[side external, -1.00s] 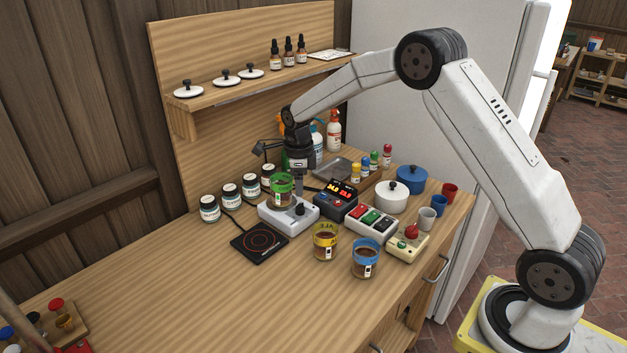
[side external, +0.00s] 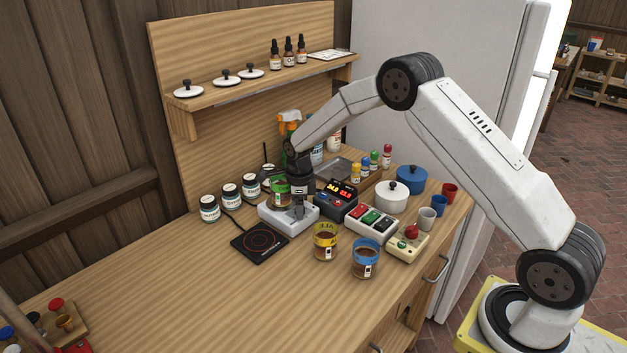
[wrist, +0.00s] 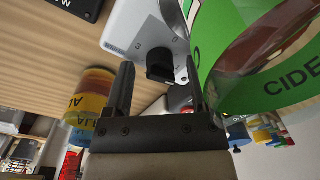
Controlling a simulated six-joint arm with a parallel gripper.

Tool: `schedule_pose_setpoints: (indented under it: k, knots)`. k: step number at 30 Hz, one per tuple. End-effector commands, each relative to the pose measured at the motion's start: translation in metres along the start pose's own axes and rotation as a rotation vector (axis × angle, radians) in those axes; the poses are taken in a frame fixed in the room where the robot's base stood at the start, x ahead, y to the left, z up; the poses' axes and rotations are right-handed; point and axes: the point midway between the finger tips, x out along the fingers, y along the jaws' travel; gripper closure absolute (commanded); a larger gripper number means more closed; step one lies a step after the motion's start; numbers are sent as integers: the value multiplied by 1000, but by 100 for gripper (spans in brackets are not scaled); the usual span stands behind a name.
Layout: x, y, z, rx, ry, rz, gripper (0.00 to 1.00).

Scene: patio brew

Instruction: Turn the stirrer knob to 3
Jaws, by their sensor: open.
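The stirrer (side external: 272,217) is a white-grey box on the bench; its body also fills the top of the wrist view (wrist: 130,25). Its dark knob (wrist: 160,65) shows in the wrist view between and just beyond my fingertips, with printed digits beside it, one of them a 3. My gripper (side external: 299,210) is open and low over the stirrer's front right; in the wrist view its fingers (wrist: 160,90) stand either side of the knob, with no clear contact. A jar with a green band (side external: 280,193) stands on the stirrer, close beside my right finger in the wrist view. The knob's exact setting is unclear.
A black hotplate (side external: 260,243) lies left of the stirrer. A yellow-banded jar (side external: 325,242) and a blue-banded jar (side external: 366,258) stand in front. A display box (side external: 336,200) and a switch box (side external: 370,224) are to the right.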

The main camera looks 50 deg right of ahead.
Motion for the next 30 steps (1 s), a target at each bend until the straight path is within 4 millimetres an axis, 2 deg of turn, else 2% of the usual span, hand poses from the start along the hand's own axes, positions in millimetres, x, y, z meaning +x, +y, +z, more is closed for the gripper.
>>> schedule_pose_setpoints:
  k: [6,13,23,30]
  knots:
    - [0,0,0,0,0,0,28]
    - [0,0,0,0,0,1,100]
    - [0,1,0,18,2,2,100]
    - [0,1,0,106,8,3,100]
